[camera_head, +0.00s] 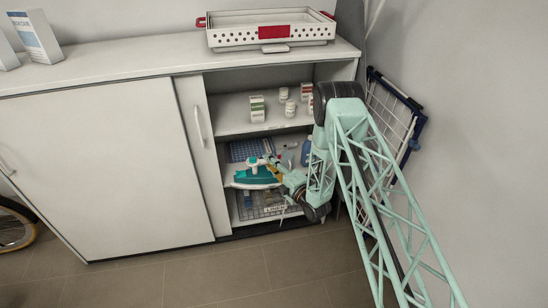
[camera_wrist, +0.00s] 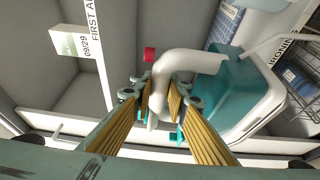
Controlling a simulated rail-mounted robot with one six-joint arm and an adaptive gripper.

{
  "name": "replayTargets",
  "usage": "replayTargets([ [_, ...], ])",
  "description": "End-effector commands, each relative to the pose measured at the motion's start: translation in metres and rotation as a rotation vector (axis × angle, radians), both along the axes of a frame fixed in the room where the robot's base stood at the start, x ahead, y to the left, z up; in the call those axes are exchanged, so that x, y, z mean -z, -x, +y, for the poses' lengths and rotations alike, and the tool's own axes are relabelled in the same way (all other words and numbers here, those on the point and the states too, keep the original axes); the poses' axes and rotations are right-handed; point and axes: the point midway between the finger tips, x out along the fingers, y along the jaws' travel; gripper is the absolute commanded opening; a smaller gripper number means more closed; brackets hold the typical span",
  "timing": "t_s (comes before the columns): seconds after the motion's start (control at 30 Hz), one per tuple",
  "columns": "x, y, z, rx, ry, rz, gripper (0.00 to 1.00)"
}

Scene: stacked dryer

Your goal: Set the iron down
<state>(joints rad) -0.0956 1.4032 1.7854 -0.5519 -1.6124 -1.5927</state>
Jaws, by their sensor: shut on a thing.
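The teal and white iron (camera_head: 250,175) is inside the open right part of the cabinet, at the middle shelf level. My gripper (camera_head: 275,166) reaches in from the right. In the wrist view, the fingers of my gripper (camera_wrist: 160,100) are shut on the iron's white handle, and the teal body (camera_wrist: 236,95) lies to the right of them. I cannot tell whether the iron's base touches the shelf. My gripper hides part of the handle.
The upper shelf (camera_head: 234,125) holds small boxes and bottles. A blue bottle (camera_head: 306,151) stands near my arm. A wire basket (camera_head: 268,210) is below. The sliding door (camera_head: 105,165) bounds the opening on the left. A folded rack (camera_head: 392,110) leans on the right.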

Motion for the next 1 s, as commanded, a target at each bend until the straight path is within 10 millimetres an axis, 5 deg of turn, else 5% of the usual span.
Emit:
replayTargets([
  [1.0,0.018,-0.003,0.011,-0.027,-0.006,-0.006,0.0],
])
